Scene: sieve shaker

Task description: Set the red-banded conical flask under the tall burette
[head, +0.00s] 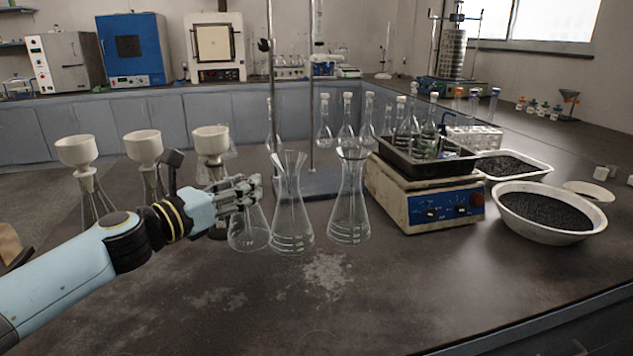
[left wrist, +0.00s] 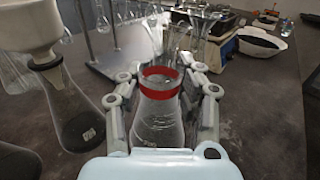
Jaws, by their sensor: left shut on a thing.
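My left gripper (head: 246,192) is shut around the neck of a clear conical flask (head: 248,234). The left wrist view shows the red band on this flask (left wrist: 158,118) between the fingers (left wrist: 163,85). In the head view the fingers hide the band, and the flask appears upright at bench level; I cannot tell if it touches the bench. A burette stand behind has upright rods (head: 271,100) and a flat base (head: 322,184). A glass tube (head: 316,28), apparently the burette, rises at its top. My right gripper is not in view.
Two clear conical flasks (head: 292,222) (head: 349,210) stand right of the held one, in front of the stand. White funnels on flasks (head: 76,151) stand at left. A hotplate (head: 428,204) and a bowl of black grains (head: 545,232) are at right. The front bench is clear.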

